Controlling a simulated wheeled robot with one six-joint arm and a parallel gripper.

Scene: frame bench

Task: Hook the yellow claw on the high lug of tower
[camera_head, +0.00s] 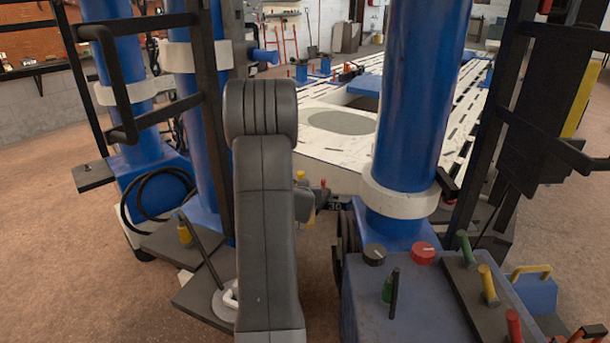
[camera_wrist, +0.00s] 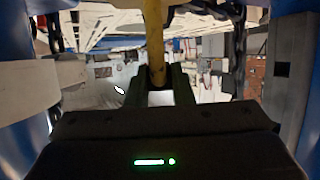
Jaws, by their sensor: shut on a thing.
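In the wrist view my gripper (camera_wrist: 159,76) is shut on a yellow bar, taken as the yellow claw (camera_wrist: 155,40). The claw runs up from between the dark fingers and out of the top edge, so its far end is hidden. In the head view my dark grey arm stands in the middle and hides the gripper. Blue towers stand on both sides: a left tower (camera_head: 207,110) and a right tower (camera_head: 425,85), each with a white collar. A short blue stub (camera_head: 265,55), perhaps a lug, juts right by the left tower's upper part. I see no contact between claw and stub.
A white slotted bench (camera_head: 335,150) lies behind the towers. Dark upright frames with bars flank both sides. A blue cabinet (camera_head: 410,300) with knobs and coloured handles stands front right. A black hose (camera_head: 150,205) hangs at left. Open floor (camera_head: 60,260) shows at far left.

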